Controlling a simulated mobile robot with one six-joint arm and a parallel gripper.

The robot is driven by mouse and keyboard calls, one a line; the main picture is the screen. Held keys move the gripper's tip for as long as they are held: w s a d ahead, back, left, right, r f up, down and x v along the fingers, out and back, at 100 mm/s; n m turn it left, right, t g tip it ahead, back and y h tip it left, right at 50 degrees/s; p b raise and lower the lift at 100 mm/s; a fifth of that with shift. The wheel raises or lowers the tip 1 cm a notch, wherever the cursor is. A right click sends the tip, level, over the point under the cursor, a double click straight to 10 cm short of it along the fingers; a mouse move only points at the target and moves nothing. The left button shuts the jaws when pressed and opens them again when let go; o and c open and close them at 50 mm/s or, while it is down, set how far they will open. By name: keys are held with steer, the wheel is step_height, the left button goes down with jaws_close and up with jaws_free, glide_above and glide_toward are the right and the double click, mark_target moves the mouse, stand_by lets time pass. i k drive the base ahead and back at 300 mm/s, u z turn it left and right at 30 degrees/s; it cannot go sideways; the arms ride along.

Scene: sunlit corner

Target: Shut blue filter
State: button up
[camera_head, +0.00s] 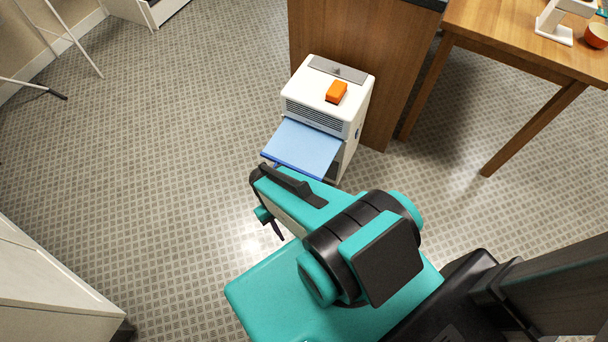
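The blue filter (301,147) is a flat light-blue panel with a darker blue outer edge. It sticks out from the front of a white box-shaped appliance (357,118), below its grille, so it stands open. A small dark tapered part, perhaps my gripper (278,230), shows below the arm's end, apart from the blue panel. Its fingers are mostly hidden, and I cannot tell whether they are open.
An orange block (336,92) lies on top of the appliance. A wooden cabinet side (345,38) stands right behind it, and a wooden table (500,35) is at the upper right. A white cabinet (45,285) is at the lower left. The patterned floor left of the panel is clear.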

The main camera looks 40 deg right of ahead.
mark_target(303, 148)
steer(key=z, duration=0.55)
steer(key=k, duration=0.95)
steer(key=u, duration=0.05)
steer(key=i, duration=0.9)
steer(key=z, duration=0.1)
